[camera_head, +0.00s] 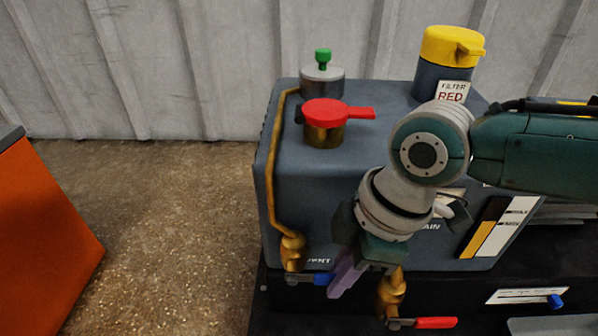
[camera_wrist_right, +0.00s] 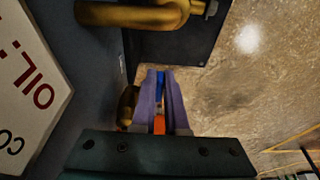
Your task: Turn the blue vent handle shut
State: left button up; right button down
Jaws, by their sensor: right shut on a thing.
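The blue vent handle (camera_head: 322,279) sticks out to the right from the low end of the brass vent valve (camera_head: 293,252), at the front left corner of the grey machine. It lies about level in the head view. My right gripper (camera_head: 337,290) reaches down over the machine front, its purple fingers at the handle's free end. In the right wrist view the fingers (camera_wrist_right: 162,85) are shut with the blue handle (camera_wrist_right: 160,78) between them. The fingers hide part of the handle. My left gripper is not in view.
A brass drain valve (camera_head: 392,290) with a red handle (camera_head: 436,322) sits just right of my gripper. On top of the machine (camera_head: 350,185) are a red lever (camera_head: 340,112), a green knob (camera_head: 323,58) and a yellow-capped filter (camera_head: 452,48). The floor at left is clear up to an orange block (camera_head: 45,235).

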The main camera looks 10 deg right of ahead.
jog(key=c, duration=0.9)
grip_release()
jog(key=shift+c, duration=0.2)
jog(key=p+v, duration=0.7)
jog(key=v, duration=0.2)
jog(key=shift+d+r+p, duration=0.2)
jog(key=shift+r+p, duration=0.2)
jog(key=shift+s, duration=0.1)
